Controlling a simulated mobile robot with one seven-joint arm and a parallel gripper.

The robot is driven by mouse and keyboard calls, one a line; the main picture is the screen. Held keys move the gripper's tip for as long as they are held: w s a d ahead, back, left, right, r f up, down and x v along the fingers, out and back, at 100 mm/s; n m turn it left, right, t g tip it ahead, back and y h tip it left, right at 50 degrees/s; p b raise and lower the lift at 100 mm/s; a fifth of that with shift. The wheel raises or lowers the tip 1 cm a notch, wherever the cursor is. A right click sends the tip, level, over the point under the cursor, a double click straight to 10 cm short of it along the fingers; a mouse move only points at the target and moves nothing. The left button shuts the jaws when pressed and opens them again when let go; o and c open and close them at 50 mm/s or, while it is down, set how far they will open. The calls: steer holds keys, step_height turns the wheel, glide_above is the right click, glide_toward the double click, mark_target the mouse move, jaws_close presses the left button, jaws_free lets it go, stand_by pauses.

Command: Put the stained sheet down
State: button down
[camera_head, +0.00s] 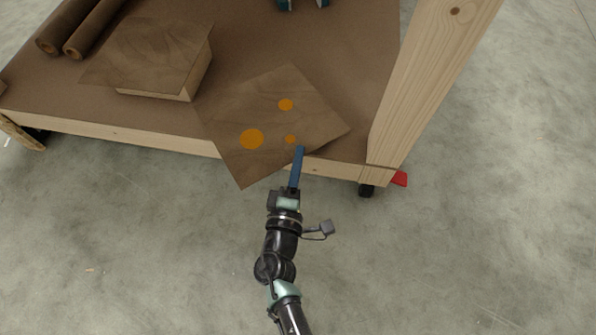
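The stained sheet (262,108) is a thin brown square of wood-like material with several orange spots of different sizes. It is turned at an angle over the near edge of the brown-topped workbench (350,60), and its near corner sticks out past that edge above the floor. My gripper (298,152) comes from below in the picture, and its blue finger lies over the near right edge of the sheet. The gripper appears shut on that edge; the finger under the sheet is hidden. I cannot tell how far the sheet is above the bench top.
A stack of plain brown sheets (150,50) lies to the left on the bench. Two brown rolls (80,28) lie at the far left. A thick wooden post (425,85) rises at the bench's right corner. A teal object (300,3) is cut off at the top.

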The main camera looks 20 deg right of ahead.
steer(key=shift+f+b, duration=1.5)
steer(key=shift+f, duration=0.7)
steer(key=shift+f, duration=0.2)
steer(key=c, duration=1.1)
jaws_free()
steer(key=shift+r, duration=0.15)
